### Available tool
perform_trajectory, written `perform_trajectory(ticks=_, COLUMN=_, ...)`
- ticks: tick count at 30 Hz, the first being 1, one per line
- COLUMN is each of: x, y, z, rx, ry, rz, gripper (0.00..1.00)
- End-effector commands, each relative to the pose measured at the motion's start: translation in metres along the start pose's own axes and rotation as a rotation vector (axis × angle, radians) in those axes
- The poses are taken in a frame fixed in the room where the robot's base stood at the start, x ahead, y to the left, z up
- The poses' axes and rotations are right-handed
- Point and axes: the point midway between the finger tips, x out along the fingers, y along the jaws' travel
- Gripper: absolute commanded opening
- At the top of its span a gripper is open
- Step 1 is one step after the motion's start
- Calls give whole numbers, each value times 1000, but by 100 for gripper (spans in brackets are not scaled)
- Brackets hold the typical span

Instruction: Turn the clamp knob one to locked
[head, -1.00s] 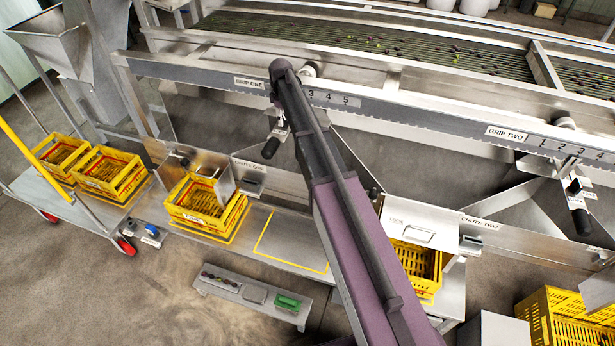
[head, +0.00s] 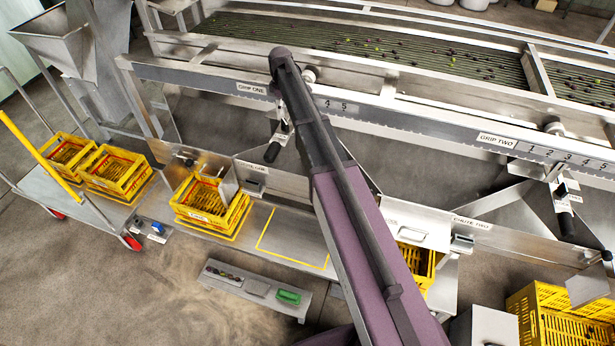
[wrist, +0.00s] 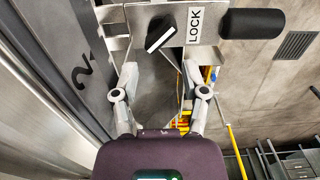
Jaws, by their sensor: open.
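The clamp knob one (wrist: 160,35), dark with a white bar set diagonally across it, shows at the top of the wrist view. It sits on a metal plate, left of a LOCK label (wrist: 195,25). A black handle (wrist: 252,23) sticks out right of the label. My gripper (wrist: 160,75) is open and empty, its fingertips apart just below the knob in the picture, not visibly touching it. In the head view the clamp's black handle (head: 272,152) hangs below the GRIP ONE label (head: 252,88); my arm covers the knob and gripper there.
The numbered rail (head: 400,112) runs across in front of the rollers. A second clamp handle (head: 566,222) hangs near GRIP TWO. Yellow crates (head: 190,225) stand on the bench below, and a trolley (head: 60,195) stands at left.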

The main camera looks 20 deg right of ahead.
Motion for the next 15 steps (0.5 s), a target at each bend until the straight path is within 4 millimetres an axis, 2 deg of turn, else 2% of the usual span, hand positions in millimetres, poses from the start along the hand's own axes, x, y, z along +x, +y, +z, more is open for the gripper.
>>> perform_trajectory(ticks=1, x=-9, y=0, z=0, rx=0, ry=0, rz=0, gripper=57)
perform_trajectory(ticks=15, x=-48, y=0, z=0, rx=0, ry=0, rz=0, gripper=57)
